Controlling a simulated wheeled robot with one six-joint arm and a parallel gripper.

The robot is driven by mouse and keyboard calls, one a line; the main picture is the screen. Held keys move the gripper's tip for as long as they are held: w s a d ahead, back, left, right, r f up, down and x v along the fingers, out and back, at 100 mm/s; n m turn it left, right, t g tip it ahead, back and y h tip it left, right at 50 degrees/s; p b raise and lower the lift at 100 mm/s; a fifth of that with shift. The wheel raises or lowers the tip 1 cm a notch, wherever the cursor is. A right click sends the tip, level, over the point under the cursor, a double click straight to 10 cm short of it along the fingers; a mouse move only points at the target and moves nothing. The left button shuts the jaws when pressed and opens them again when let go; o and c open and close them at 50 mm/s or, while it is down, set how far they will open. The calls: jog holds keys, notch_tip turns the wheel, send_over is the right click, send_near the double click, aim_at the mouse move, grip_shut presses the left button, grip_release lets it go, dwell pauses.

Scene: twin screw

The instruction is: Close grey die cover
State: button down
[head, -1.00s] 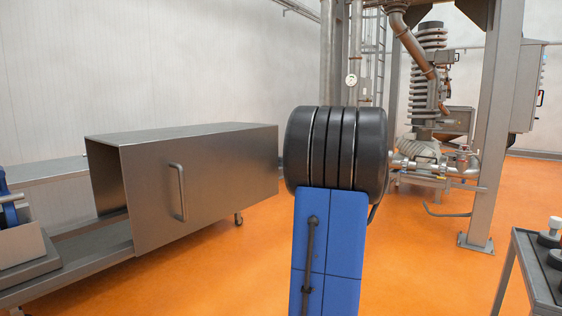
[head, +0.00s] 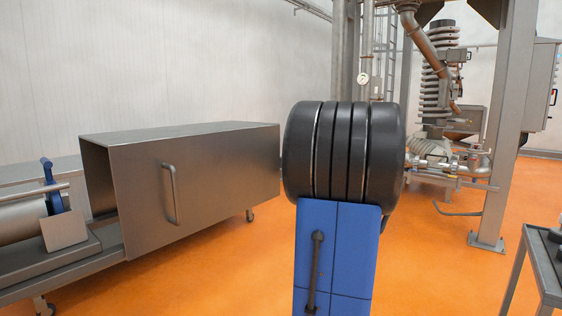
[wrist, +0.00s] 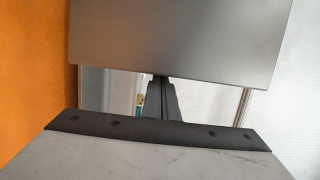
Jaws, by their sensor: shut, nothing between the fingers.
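The grey die cover (head: 210,178) is a large metal box with an open left end and a handle (head: 169,193) on its front face. It sits over a wheeled frame (head: 70,272), right of the die's cylinder (head: 20,222) and blue clamp (head: 50,186), which lie uncovered. In the wrist view, the dark fingers of my gripper (wrist: 159,82) are together, with nothing seen between them. Their tips end at the lower edge of a grey metal panel (wrist: 180,38), apparently the cover. I cannot tell if they touch it. My gripper is out of the head view.
A small dark table (head: 545,265) stands at the lower right. Behind it are a steel post (head: 497,150) and pipework (head: 440,165). The orange floor (head: 430,265) between my arm and the post is clear.

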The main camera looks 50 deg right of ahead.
aim_at(224, 176)
jog(key=a, duration=0.7)
jog(key=s+a, duration=0.1)
jog(key=a, duration=1.3)
jog(key=shift+s, duration=0.4)
jog(key=shift+a, duration=0.1)
